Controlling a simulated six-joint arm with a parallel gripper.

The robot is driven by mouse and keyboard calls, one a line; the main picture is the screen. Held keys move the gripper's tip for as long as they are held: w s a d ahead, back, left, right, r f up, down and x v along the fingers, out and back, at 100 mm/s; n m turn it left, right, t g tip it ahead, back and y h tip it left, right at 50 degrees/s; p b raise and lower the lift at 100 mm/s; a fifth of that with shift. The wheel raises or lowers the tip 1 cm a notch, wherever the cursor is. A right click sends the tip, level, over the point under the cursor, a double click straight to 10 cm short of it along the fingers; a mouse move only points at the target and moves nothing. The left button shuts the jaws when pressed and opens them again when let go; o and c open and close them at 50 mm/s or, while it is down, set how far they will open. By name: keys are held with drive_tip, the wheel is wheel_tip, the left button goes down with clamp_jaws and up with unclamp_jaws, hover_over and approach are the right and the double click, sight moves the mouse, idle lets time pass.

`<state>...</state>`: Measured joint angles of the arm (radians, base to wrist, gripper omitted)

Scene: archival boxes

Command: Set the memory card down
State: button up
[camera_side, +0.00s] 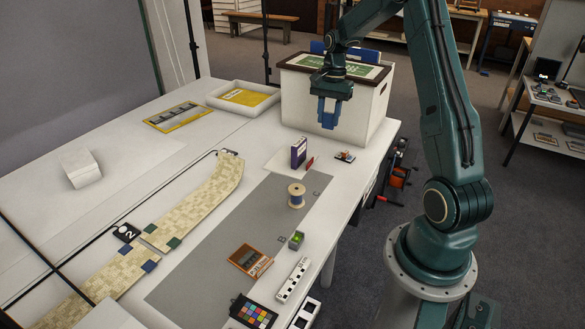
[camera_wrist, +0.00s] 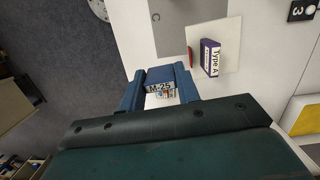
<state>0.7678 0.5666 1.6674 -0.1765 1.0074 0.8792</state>
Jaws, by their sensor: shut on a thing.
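My gripper (camera_side: 329,124) is pointing down above the far right part of the white table, in front of a large white box. Its two blue fingers also show in the wrist view (camera_wrist: 160,82). They are closed on a small blue piece (camera_wrist: 160,76), which I take to be the memory card; its edges are hard to tell from the fingers. A small white label reading M-25 (camera_wrist: 160,87) shows between the fingers in the wrist view. In the side view, a small tag with an orange and dark item (camera_side: 345,156) lies on the table below the gripper, apart from it.
The white box (camera_side: 298,95) with a framed green sheet on top stands close behind. A purple box (camera_side: 298,152) and a red piece (camera_side: 310,163) are nearby at the left. A thread spool (camera_side: 296,195) stands on the grey mat (camera_side: 215,255). The table's right edge is close.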

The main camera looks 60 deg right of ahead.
drive_tip(key=w+a, duration=0.7)
drive_tip(key=a, duration=0.4)
drive_tip(key=w+a, duration=0.7)
drive_tip(key=a, duration=0.4)
drive_tip(key=shift+w+r+m, duration=0.15)
drive_tip(key=shift+w+m, duration=0.15)
drive_tip(key=shift+m, duration=0.1)
drive_tip(key=shift+a, duration=0.1)
wheel_tip(320, 180, down, 20)
drive_tip(key=o, duration=1)
drive_tip(key=shift+c, duration=0.2)
